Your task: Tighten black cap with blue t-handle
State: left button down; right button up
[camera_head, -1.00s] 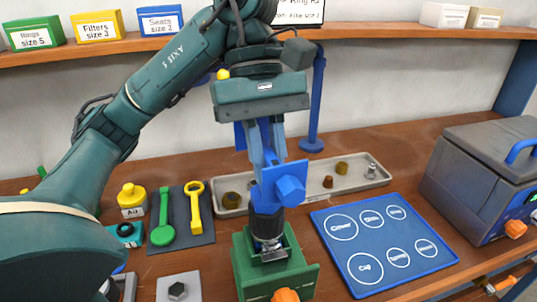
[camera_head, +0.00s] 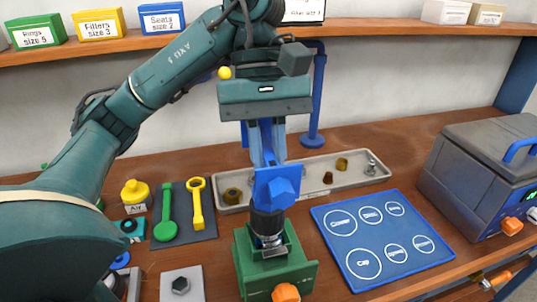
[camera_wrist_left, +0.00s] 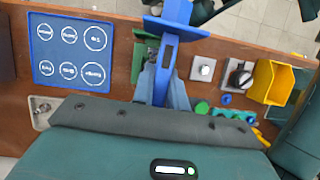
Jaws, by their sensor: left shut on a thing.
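My left gripper (camera_head: 267,160) points down and is shut on the blue t-handle (camera_head: 278,188). The t-handle stands roughly upright over the black cap (camera_head: 267,222), and its lower end meets the cap's top. The cap sits on a metal body (camera_head: 271,241) held between the jaws of the green vise (camera_head: 258,284). In the left wrist view the gripper (camera_wrist_left: 165,95) has the t-handle (camera_wrist_left: 172,50) between its fingers, and the handle hides the cap. The green vise (camera_wrist_left: 138,62) shows partly behind it. My right gripper is in no view.
A grey parts tray (camera_head: 231,204) lies behind the vise. The blue mat (camera_head: 400,225) with labelled circles is to its right, and a grey machine (camera_head: 470,175) stands beyond. A green wrench (camera_head: 166,215) and yellow wrench (camera_head: 196,205) lie left. A shelf with boxes runs above.

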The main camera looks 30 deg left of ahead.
pick_arm(q)
jog(key=shift+r, duration=0.1)
jog(key=shift+m+y+p, duration=0.3)
jog(key=shift+m+p, duration=0.45)
jog(key=shift+m, duration=0.05)
jog(key=shift+m+p, duration=0.3)
jog(key=shift+m+g+p, duration=0.3)
jog(key=shift+m+p, duration=0.05)
jog(key=shift+m, duration=0.05)
jog(key=shift+a+y, duration=0.1)
jog(key=shift+y, duration=0.2)
jog(key=shift+s+m+p, duration=0.1)
jog(key=shift+m+p, duration=0.7)
jog(key=shift+y, duration=0.3)
